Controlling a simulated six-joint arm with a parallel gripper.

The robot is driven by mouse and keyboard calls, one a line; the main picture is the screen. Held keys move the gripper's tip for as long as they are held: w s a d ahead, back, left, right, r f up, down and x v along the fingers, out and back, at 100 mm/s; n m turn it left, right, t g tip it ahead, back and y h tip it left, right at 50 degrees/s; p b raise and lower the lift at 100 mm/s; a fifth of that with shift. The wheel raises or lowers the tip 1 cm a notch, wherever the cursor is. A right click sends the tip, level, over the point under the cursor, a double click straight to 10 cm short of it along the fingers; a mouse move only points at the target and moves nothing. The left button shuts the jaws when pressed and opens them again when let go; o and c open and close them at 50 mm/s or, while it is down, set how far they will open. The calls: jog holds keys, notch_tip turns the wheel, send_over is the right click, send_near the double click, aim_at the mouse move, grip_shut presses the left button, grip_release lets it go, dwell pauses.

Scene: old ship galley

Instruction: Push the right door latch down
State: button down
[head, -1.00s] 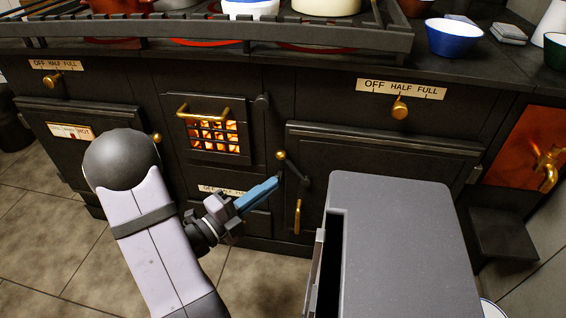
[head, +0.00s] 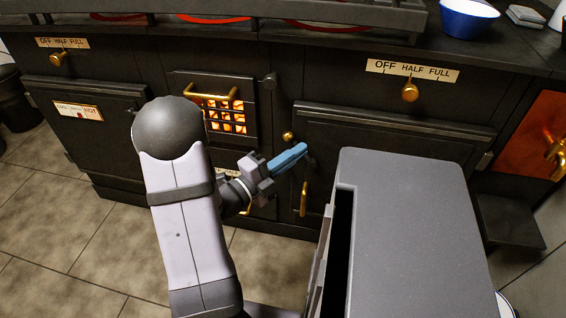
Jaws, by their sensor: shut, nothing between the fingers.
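The right oven door (head: 385,150) is dark and shut. Its latch shows as a brass knob (head: 287,136) at the door's upper left edge. The latch's dark lever is mostly hidden behind my fingers. My gripper (head: 303,149), with blue fingers, is shut and empty. It points up and right, with its tips just right of and slightly below the knob in the picture. I cannot tell whether the fingers touch the lever. A vertical brass handle (head: 303,200) shows below the tips.
A glowing firebox grate (head: 226,115) with a brass handle is left of the latch. A dial knob (head: 410,91) sits above the right door. A blue bowl (head: 468,20) stands on the stove top. Tiled floor (head: 60,215) is clear at left.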

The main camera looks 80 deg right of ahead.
aim_at(292, 142)
jog(key=shift+w+d+f+b, duration=0.1)
jog(key=shift+w+d+b, duration=0.1)
jog(key=shift+w+d, duration=0.3)
jog(key=shift+w+d+b, duration=0.2)
jog(key=shift+d, duration=0.45)
jog(key=shift+w+d+f+b, duration=0.1)
jog(key=shift+w+d+b, duration=0.1)
jog(key=shift+w+d, duration=0.3)
jog(key=shift+d+f, duration=0.1)
jog(key=n+b, duration=0.1)
jog(key=w+f+h+b, duration=0.1)
jog(key=b, duration=0.1)
jog(key=shift+w+f+n, duration=0.15)
jog(key=shift+f+n, duration=0.15)
jog(key=shift+n, duration=0.1)
jog(key=w+f+n+t+h+b, duration=0.3)
jog(key=f+n+t+h+b, duration=0.4)
jog(key=n+b, duration=1)
jog(key=shift+w+h+b, duration=0.15)
jog(key=shift+h+b, duration=0.65)
jog(key=shift+b, duration=0.15)
jog(key=shift+f+n+t, duration=0.1)
jog(key=shift+n+t, duration=0.3)
jog(key=shift+n, duration=0.1)
